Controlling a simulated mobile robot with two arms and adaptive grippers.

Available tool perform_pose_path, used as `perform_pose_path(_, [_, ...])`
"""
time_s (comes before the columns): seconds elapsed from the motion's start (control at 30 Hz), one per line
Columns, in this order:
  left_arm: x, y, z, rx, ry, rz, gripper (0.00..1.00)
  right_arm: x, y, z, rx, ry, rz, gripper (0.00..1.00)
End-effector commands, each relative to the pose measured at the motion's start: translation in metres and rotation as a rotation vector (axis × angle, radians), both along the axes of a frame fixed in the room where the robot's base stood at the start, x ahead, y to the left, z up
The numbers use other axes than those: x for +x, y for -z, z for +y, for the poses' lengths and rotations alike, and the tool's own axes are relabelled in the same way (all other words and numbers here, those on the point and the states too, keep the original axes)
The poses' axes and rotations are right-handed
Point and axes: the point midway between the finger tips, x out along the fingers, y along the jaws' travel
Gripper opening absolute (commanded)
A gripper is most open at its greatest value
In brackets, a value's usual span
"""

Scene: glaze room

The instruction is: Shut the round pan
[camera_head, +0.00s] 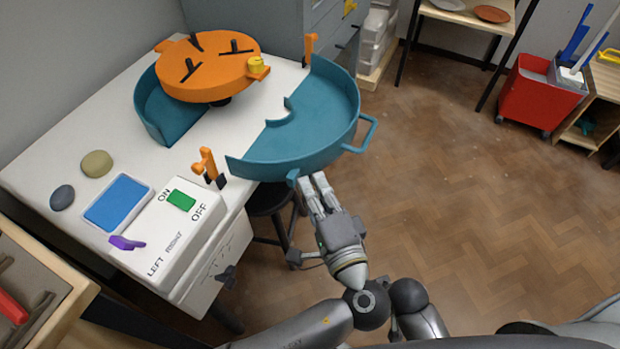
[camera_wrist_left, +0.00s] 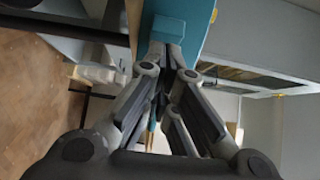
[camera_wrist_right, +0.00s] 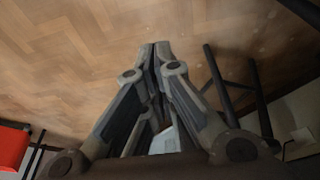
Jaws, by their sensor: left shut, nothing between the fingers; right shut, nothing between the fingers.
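The round pan is teal and in two halves. The left half (camera_head: 158,112) stands on the table, partly under the orange disc (camera_head: 205,68). The right half (camera_head: 318,125) is swung out past the table's right edge, with a wide gap between the halves. It has a loop handle (camera_head: 366,136) on its outer wall. My left gripper (camera_head: 317,181) is shut and empty, its tips close to a small teal tab (camera_head: 293,177) on the near wall. In the left wrist view the tab (camera_wrist_left: 168,28) is just beyond the tips; contact is unclear. My right gripper (camera_wrist_right: 155,47) is shut and empty over the floor.
Orange clamps (camera_head: 207,164) (camera_head: 310,48) stand by the pan. A white control box (camera_head: 170,235) with a green switch, a blue-topped tray (camera_head: 118,203) and two stones lie at the table's left front. A dark stool (camera_head: 270,200) is beneath. Floor to the right is open.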

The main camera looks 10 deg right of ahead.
Motion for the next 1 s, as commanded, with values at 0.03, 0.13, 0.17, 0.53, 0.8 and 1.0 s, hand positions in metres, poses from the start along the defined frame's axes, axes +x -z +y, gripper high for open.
perform_pose_path(0.03, [-0.001,0.000,0.000,0.000,0.000,0.000,0.00,-0.001,0.000,0.000,0.000,0.000,0.001,0.00])
perform_pose_path(0.13, [-0.001,0.000,0.000,0.000,0.000,0.000,0.00,-0.002,0.000,-0.001,-0.001,0.000,0.002,0.00])
perform_pose_path(0.17, [-0.001,0.000,0.000,0.000,0.000,0.000,0.00,-0.002,0.000,-0.001,-0.002,-0.001,0.003,0.00])
perform_pose_path(0.53, [0.008,-0.002,0.013,0.001,-0.003,0.000,0.00,-0.006,0.016,-0.005,-0.008,-0.002,0.013,0.00])
perform_pose_path(0.8, [0.033,-0.002,0.050,0.001,-0.005,0.000,0.00,-0.017,0.054,-0.004,-0.008,-0.006,0.034,0.00])
perform_pose_path(1.0, [0.056,-0.002,0.084,0.002,-0.005,-0.001,0.00,-0.029,0.079,-0.005,-0.008,-0.009,0.048,0.00])
